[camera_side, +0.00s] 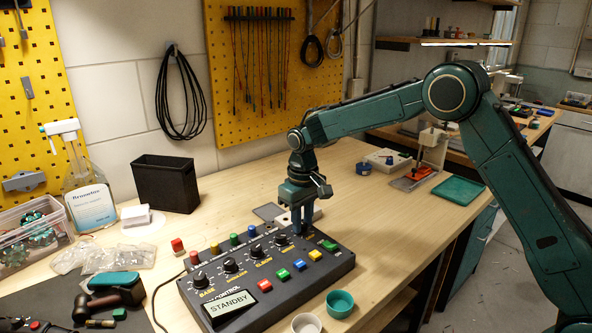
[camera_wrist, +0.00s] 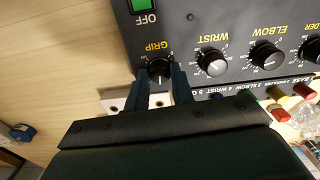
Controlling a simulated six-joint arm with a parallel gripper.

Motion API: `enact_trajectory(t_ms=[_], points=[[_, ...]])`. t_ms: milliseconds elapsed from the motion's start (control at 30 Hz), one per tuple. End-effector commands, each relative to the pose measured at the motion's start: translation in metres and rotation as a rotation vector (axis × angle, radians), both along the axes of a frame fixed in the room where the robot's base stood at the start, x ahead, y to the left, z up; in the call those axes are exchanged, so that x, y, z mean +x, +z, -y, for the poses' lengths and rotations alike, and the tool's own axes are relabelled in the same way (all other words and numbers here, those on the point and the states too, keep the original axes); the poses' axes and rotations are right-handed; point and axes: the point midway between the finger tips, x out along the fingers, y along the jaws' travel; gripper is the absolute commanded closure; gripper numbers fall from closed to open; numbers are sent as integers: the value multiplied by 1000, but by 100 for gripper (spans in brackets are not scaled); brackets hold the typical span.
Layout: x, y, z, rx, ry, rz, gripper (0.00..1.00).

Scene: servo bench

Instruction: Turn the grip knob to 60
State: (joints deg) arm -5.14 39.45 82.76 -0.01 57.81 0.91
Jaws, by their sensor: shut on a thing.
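The control box (camera_side: 330,265) lies on the wooden bench in the side view, with its display (camera_side: 232,304) reading STANDBY. The black grip knob (camera_wrist: 159,69) sits beside the GRIP label in the wrist view, near the green OFF button. My gripper (camera_side: 301,231) points down at the box. In the wrist view its two fingers (camera_wrist: 160,75) stand on either side of the grip knob and are shut on it. In the side view the fingers hide most of this knob. Its scale marks are too small to read.
The wrist knob (camera_wrist: 212,62) and elbow knob (camera_wrist: 266,56) stand in a row beside the grip knob. Coloured buttons (camera_side: 283,274) line the box's front. A teal cup (camera_side: 340,303) and a white cup (camera_side: 306,323) stand close in front. A black bin (camera_side: 165,184) stands behind left.

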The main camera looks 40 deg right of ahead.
Motion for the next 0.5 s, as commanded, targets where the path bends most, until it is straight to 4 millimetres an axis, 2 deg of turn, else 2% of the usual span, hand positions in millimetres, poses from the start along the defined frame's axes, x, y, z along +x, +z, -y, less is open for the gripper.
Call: enact_trajectory(t_ms=[500], points=[[0,2,0,-1,489,2,99]])
